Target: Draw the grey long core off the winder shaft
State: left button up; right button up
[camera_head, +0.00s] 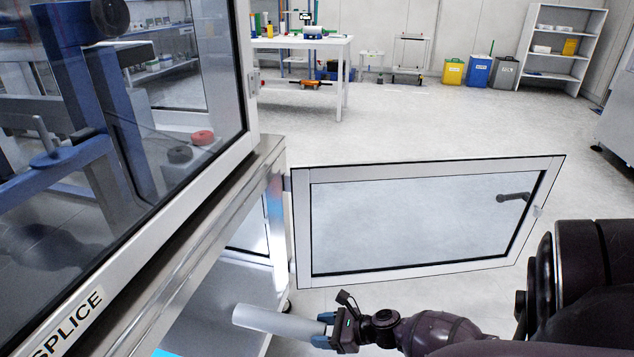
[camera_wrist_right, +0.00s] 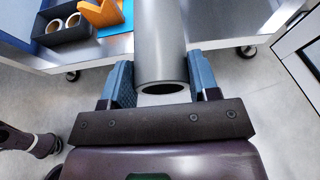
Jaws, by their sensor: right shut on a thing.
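The grey long core (camera_head: 275,322) is a smooth tube lying roughly level at the bottom of the head view, by the open lower bay of the machine. My right gripper (camera_head: 326,331) is shut on its right end. In the right wrist view the core (camera_wrist_right: 159,42) runs away from me between the two blue fingers of my right gripper (camera_wrist_right: 161,82), its near open end facing me. Its far end is beyond the top edge there. No winder shaft can be made out, and I cannot tell whether one is inside the core. My left gripper is not in view.
An open glazed door (camera_head: 430,222) stands just beyond my right arm. The machine's glazed upper housing (camera_head: 120,130) fills the left. In the wrist view, a dark bin (camera_wrist_right: 68,38) with white-ended rolls and an orange block (camera_wrist_right: 104,14) sit left of the core. Floor beyond the door is clear.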

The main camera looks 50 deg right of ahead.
jog(key=s+d, duration=0.3)
jog(key=s, duration=0.4)
jog(key=shift+s, duration=0.25)
dwell(0.6)
jog(key=shift+s+d, duration=0.1)
dwell(0.4)
jog(key=s+d, duration=0.5)
jog(key=s, duration=0.8)
jog(key=s+d+b, duration=0.1)
jog(key=s+d, duration=0.4)
jog(key=s, duration=0.7)
jog(key=shift+s+d, duration=0.35)
jog(key=shift+s, duration=0.05)
jog(key=shift+w, duration=0.1)
dwell(0.4)
